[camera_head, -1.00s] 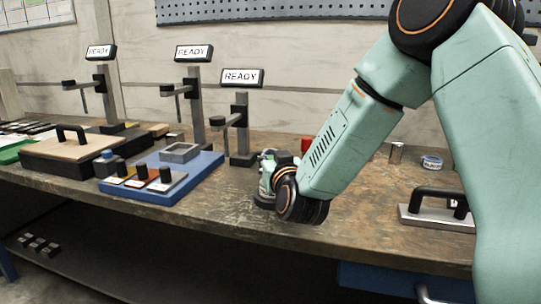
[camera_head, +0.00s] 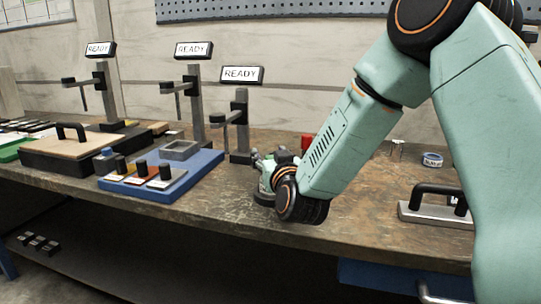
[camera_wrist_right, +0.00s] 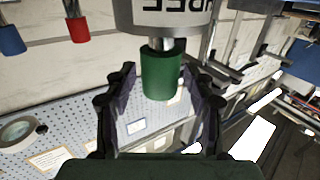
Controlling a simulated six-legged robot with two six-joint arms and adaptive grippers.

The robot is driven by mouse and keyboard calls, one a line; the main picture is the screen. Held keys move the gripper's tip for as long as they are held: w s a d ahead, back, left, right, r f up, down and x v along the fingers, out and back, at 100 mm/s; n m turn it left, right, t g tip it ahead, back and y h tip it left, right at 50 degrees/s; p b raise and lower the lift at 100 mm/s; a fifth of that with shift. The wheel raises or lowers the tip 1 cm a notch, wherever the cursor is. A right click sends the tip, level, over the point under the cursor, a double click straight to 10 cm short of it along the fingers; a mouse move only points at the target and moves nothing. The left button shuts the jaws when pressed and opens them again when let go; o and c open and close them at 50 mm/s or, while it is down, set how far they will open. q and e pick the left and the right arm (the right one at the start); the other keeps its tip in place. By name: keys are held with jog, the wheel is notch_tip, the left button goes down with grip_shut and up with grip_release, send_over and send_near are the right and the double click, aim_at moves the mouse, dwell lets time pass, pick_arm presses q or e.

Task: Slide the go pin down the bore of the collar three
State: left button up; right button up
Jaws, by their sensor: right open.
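The go pin's green handle (camera_wrist_right: 161,75) is between the spread fingers of my open right gripper (camera_wrist_right: 161,82), with a visible gap on each side. The wrist picture is upside down. The pin's bare metal shank shows between the handle and the grey collar three (camera_wrist_right: 200,12), whose lettering is partly cut off. The shank lines up with the collar; how deep it sits in the bore is hidden. In the head view my right gripper (camera_head: 268,172) is low over the bench, largely behind its wrist, with a bit of green (camera_head: 284,157) there. My left gripper is not in view.
A red-handled pin (camera_wrist_right: 77,28) and a blue-handled pin (camera_wrist_right: 10,40) stand nearby. Three READY stands (camera_head: 240,130) are behind a blue tray (camera_head: 205,168). A tape roll (camera_head: 432,160) and a handled plate (camera_head: 412,217) are right.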

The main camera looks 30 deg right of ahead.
jog(key=v, duration=0.7)
jog(key=shift+s, duration=0.2)
jog(key=shift+a, duration=0.1)
dwell(0.9)
